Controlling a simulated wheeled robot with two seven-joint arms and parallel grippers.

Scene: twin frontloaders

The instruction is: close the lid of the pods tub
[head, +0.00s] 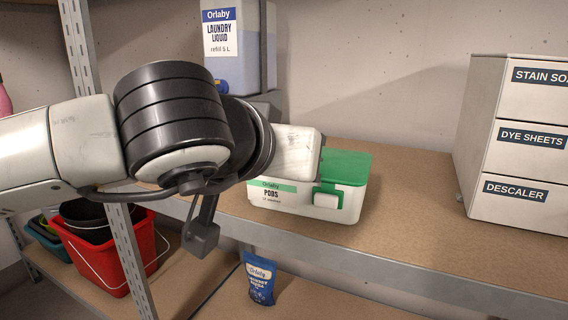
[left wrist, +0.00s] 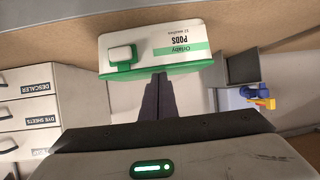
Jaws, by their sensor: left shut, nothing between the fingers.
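The pods tub (head: 300,205) is a white box with a green band and a "PODS" label, standing on the shelf. Its green lid (head: 347,166) lies flat across the top in the head view, partly hidden by my left gripper. A green and white latch (head: 327,200) is on the front. In the left wrist view the tub (left wrist: 150,45) appears upside down, with the lid (left wrist: 175,72) as a thin green edge. My left gripper (left wrist: 158,77) is shut and empty, its fingertips close over the lid; I cannot tell whether they touch. My right gripper is not in view.
A laundry liquid jug (head: 235,70) stands behind my left arm. A drawer unit (head: 515,150) stands at the right, with free shelf between it and the tub. A blue pouch (head: 260,280) and a red bucket (head: 100,255) are on the lower shelf.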

